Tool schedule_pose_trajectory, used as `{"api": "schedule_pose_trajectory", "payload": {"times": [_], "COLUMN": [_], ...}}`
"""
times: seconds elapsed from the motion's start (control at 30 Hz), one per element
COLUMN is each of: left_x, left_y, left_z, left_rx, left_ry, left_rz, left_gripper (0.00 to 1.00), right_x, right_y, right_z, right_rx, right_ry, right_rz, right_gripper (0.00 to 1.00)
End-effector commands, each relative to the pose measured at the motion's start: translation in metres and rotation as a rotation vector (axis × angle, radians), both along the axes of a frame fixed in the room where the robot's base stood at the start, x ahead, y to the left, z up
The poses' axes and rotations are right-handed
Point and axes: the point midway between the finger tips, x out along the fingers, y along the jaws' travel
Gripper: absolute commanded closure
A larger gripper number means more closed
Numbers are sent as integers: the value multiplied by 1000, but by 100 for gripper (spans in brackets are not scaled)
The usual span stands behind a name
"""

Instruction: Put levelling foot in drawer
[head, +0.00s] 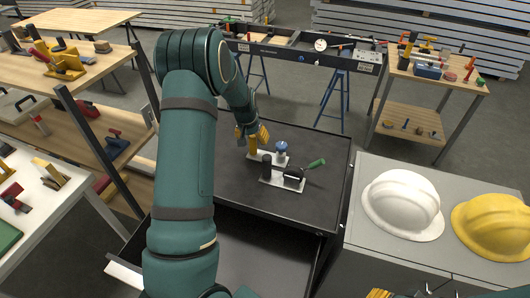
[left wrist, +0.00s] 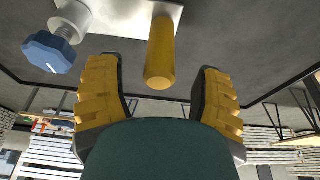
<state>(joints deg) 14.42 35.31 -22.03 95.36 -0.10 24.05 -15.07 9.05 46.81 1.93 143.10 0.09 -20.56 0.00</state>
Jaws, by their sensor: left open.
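Several parts stand on metal plates on the black cart top: a yellow cylinder (head: 252,146), a blue lobed knob on a pale stem (head: 281,148) and a black cylinder (head: 267,164). I cannot tell for certain which is the levelling foot. My left gripper (head: 251,133) is open over the cart, with its yellow fingers either side of the yellow cylinder's line. In the left wrist view the yellow cylinder (left wrist: 160,55) lies ahead between the fingers, untouched, and the blue knob (left wrist: 48,53) is to the left. An open dark drawer (head: 265,255) is below the cart top, partly hidden by my left arm.
A green-handled tool (head: 315,164) lies beside the plates. A grey cabinet with a white helmet (head: 402,203) and a yellow helmet (head: 494,226) stands at the right. Shelves with tools stand at the left. My right gripper (head: 380,293) barely shows at the bottom edge.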

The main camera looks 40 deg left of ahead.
Motion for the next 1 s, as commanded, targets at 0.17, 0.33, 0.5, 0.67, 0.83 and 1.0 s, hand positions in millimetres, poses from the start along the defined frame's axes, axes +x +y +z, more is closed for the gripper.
{"api": "schedule_pose_trajectory", "payload": {"times": [0.17,0.33,0.5,0.67,0.83,1.0], "left_x": [6,8,8,8,8,9], "left_y": [2,2,2,2,2,2], "left_z": [-23,-30,-29,-29,-29,-28], "left_rx": [-1,1,1,0,1,1], "left_ry": [1,-1,-1,-1,-1,-3], "left_rz": [1,1,1,1,1,1], "left_gripper": [34,34,32,88,100,100], "right_x": [0,0,0,0,0,0], "right_y": [0,0,0,0,0,0], "right_z": [3,3,3,3,3,3], "right_rx": [0,0,0,0,0,0], "right_ry": [0,0,0,0,0,0], "right_rz": [1,1,1,1,1,1], "right_gripper": [53,53,53,53,53,53]}}
